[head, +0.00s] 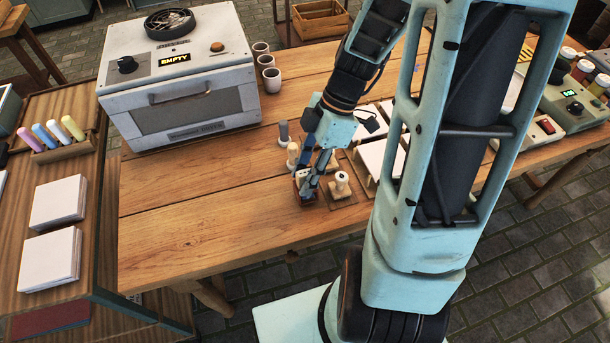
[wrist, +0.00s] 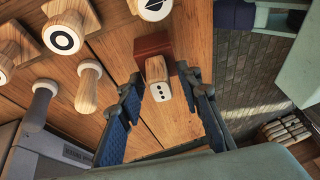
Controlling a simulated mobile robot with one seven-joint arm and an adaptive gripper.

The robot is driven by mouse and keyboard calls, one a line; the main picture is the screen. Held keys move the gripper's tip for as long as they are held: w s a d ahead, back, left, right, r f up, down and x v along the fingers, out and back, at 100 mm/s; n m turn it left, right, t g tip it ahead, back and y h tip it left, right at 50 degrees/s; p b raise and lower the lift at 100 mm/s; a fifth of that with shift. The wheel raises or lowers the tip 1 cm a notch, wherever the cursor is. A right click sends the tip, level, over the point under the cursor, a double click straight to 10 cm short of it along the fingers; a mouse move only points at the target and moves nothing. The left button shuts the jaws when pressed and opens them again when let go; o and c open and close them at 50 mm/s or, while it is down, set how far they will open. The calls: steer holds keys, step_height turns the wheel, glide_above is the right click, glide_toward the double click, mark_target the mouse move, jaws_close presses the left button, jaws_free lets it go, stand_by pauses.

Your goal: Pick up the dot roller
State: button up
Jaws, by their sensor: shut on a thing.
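The dot roller (wrist: 157,74) shows in the wrist view as a pale wooden handle whose white end carries several black dots, with a red-brown block behind it. My gripper (wrist: 160,90) has its two blue fingers on either side of the handle and is shut on it. In the head view my gripper (head: 308,188) is low over the wooden table, and its fingers hide most of the roller. I cannot tell whether the roller is clear of the tabletop.
A ring-marked stamp (wrist: 65,40) and a triangle-marked stamp (wrist: 152,8) stand close by. An oven marked EMPTY (head: 180,75) and cups (head: 271,78) stand behind. The table's front left (head: 180,230) is clear.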

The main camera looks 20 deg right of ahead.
step_height(320, 180, up, 3)
steer(key=shift+f+p, duration=0.15)
steer(key=shift+p, duration=0.6)
steer(key=s+d+r+p, duration=0.4)
steer(key=s+r+p, duration=0.3)
steer(key=s, duration=0.6)
steer(key=shift+s+r, duration=0.2)
steer(key=shift+r, duration=1)
steer(key=shift+d, duration=0.1)
